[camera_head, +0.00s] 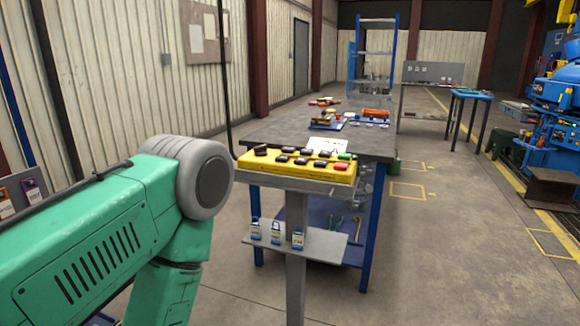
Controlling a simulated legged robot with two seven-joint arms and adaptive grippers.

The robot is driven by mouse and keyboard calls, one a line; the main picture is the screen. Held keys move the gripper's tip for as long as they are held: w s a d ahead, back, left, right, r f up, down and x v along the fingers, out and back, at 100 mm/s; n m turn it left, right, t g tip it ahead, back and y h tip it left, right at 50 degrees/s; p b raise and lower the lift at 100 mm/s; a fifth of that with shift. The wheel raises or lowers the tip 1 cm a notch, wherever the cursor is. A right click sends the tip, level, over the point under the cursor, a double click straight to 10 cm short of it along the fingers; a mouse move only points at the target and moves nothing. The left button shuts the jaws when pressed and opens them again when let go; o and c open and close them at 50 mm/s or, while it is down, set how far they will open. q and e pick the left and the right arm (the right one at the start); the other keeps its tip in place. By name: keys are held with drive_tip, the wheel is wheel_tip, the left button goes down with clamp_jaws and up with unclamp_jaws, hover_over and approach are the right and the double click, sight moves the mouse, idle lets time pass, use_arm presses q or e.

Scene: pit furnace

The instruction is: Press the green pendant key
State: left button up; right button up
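A yellow pendant box (270,166) lies on a grey stand in the middle of the view. Its top carries several black keys, a green key (346,157) at its right end and a red key (341,167) just in front of the green one. A black cable rises from the pendant's left end. My green left arm comes in from the left, and its grey joint is left of the pendant, with a gap that is hard to judge. Neither gripper shows in the view. I cannot tell whether the green key is pressed.
The grey stand (296,262) has a lower shelf (325,243) with several padlocks. Behind it is a workbench (278,127) with tools and parts. A blue-topped table (470,95) and blue machinery (558,95) stand at the right. The floor (440,265) at the front right is clear.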

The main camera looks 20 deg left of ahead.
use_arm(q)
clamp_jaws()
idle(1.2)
